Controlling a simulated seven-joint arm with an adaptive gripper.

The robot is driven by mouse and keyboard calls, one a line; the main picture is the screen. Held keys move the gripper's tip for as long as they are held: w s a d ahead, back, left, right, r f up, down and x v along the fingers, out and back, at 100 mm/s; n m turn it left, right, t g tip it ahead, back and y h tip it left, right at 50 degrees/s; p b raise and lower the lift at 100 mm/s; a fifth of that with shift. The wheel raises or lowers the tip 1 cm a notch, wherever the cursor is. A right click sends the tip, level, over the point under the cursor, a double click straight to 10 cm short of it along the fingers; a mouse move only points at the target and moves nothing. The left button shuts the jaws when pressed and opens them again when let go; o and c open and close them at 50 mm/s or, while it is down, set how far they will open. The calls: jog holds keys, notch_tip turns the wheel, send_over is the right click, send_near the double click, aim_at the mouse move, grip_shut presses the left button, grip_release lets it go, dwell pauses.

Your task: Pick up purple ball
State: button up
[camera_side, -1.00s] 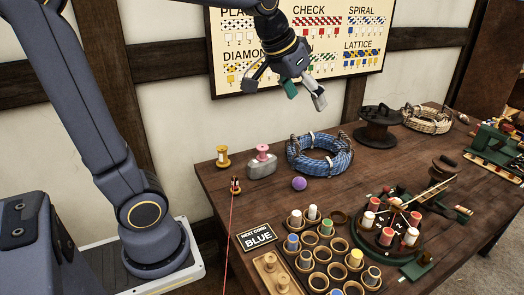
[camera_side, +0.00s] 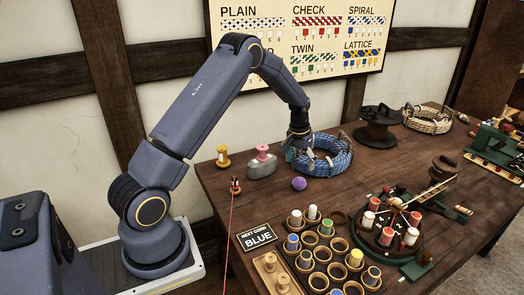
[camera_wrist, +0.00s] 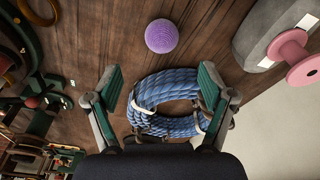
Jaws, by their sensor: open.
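The purple ball (camera_side: 299,184) lies on the wooden table in front of the blue rope coil (camera_side: 324,157). In the wrist view the ball (camera_wrist: 161,36) sits at top centre, beyond the fingertips and clear of them. My gripper (camera_side: 297,153) hangs low at the left side of the coil in the side view, behind the ball. In the wrist view my gripper (camera_wrist: 160,80) has its green-padded fingers spread wide, with the coil (camera_wrist: 168,103) showing between and below them. Nothing is held.
A grey weight with a pink spool (camera_side: 262,160) stands left of the ball. A yellow spool (camera_side: 223,157) is further left. A rack of ring holders with spools (camera_side: 325,253) and a round green braiding stand (camera_side: 388,228) are nearer the front. The table just around the ball is bare.

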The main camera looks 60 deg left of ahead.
aim_at(299, 178)
jog(key=f, duration=0.3)
jog(key=w+f, duration=0.1)
jog(key=f, duration=0.2)
jog(key=a+f, duration=0.1)
jog(key=f, duration=0.2)
jog(key=shift+w+f, duration=0.15)
jog(key=shift+f, duration=0.2)
jog(key=shift+c, duration=0.4)
jog(key=c, duration=1.1)
jog(key=shift+r, duration=0.15)
